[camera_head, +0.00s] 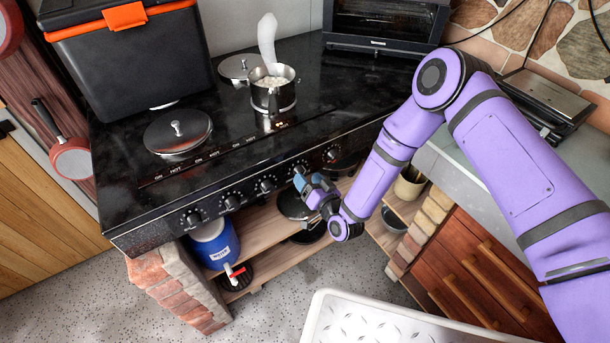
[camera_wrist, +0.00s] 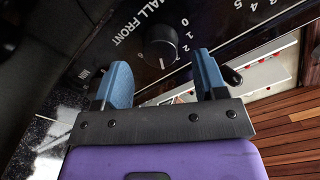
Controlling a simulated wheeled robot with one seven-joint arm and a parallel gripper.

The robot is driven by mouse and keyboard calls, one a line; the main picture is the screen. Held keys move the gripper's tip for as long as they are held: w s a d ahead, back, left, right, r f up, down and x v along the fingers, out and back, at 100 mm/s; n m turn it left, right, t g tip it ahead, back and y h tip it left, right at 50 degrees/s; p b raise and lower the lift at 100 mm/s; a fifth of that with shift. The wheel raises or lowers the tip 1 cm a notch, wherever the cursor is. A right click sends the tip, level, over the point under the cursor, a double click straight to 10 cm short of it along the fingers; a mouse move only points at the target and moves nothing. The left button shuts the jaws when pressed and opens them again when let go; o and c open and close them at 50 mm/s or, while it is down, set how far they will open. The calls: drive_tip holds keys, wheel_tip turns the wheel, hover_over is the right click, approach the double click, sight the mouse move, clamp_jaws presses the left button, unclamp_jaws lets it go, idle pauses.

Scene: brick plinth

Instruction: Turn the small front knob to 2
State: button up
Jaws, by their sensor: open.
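The small front knob (camera_wrist: 160,47) is a round black knob beside the white words "SMALL FRONT" on the black stove panel in the wrist view. Low digits stand to its right; a white mark shows at its lower edge, and I cannot tell which number it meets. My gripper (camera_wrist: 163,76) is open, its two blue fingers apart, with the knob showing beyond the gap between them. I cannot tell whether either finger touches it. In the head view my gripper (camera_head: 303,181) is at the stove's front panel, right of the middle, and hides part of the knob there.
Other black knobs (camera_head: 267,186) line the panel on both sides. A wooden shelf (camera_head: 262,228) below holds a blue jug (camera_head: 214,244). The speckled floor in front is mostly clear.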

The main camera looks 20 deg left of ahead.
drive_tip(key=shift+x, duration=1.2)
drive_tip(key=c, duration=0.9)
drive_tip(key=shift+s+n, duration=0.1)
drive_tip(key=shift+n, duration=0.3)
drive_tip(key=n, duration=1.1)
drive_tip(key=shift+s+a, duration=0.1)
drive_tip(key=shift+a, duration=0.05)
